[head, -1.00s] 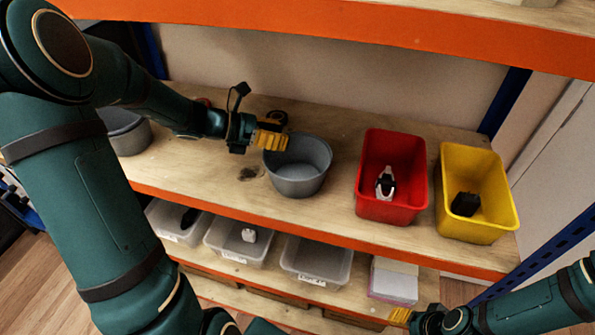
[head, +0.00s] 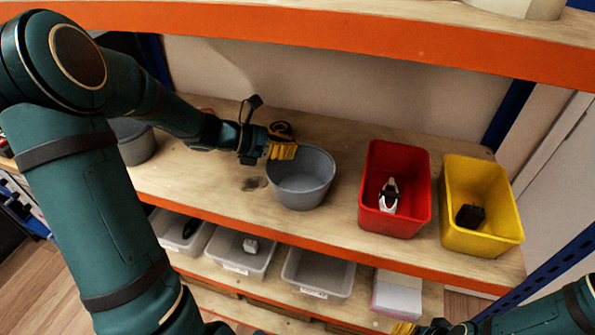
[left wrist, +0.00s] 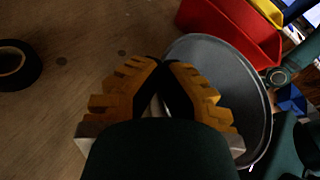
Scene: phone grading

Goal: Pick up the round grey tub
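The round grey tub (head: 300,190) stands upright and looks empty on the wooden shelf, left of the red bin. My left gripper (head: 284,151) is at its back-left rim. In the left wrist view the yellow fingers (left wrist: 162,72) draw together with their dark tips almost meeting at the near rim of the tub (left wrist: 225,85), and they look shut on it. The stretch of rim between the tips is hidden. Only a yellow tip of my right gripper (head: 402,328) shows at the bottom edge, so its opening cannot be judged.
A red bin (head: 370,212) and a yellow bin (head: 470,242) stand to the right, each holding a small item. Another grey tub (head: 138,148) is partly behind my left arm. A black ring-shaped roll (left wrist: 18,65) lies on the shelf. An orange-edged shelf (head: 330,50) runs above.

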